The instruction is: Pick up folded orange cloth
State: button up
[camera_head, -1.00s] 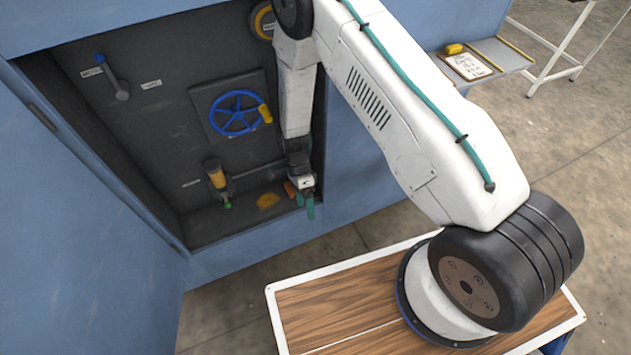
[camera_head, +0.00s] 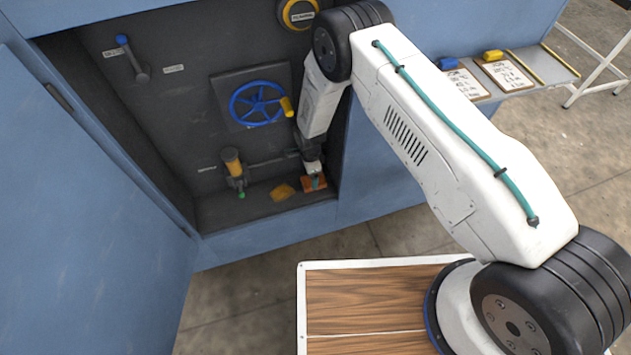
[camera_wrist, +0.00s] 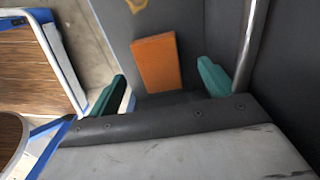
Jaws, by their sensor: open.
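The folded orange cloth (camera_wrist: 157,62) lies flat on the grey floor of the cabinet recess. In the wrist view it shows between and beyond the two teal fingers of my gripper (camera_wrist: 160,88), which is open and empty. In the head view the cloth (camera_head: 309,187) is at the right end of the recess floor, partly covered by my gripper (camera_head: 316,183), which points down over it. I cannot tell how much height separates them.
A crumpled yellow-orange piece (camera_head: 283,192) lies left of the cloth. A blue handwheel (camera_head: 258,104) is on the back panel above. A metal bar (camera_wrist: 250,45) runs close beside the right finger.

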notch_tip(320, 180, down, 4)
jog(key=shift+s+d+f, duration=0.1)
jog(key=shift+s+d, duration=0.05)
jog(key=c, duration=1.1)
notch_tip(320, 180, up, 10)
jog(key=shift+r, duration=0.1)
jog(key=shift+o, duration=0.9)
jog(key=shift+c, duration=0.4)
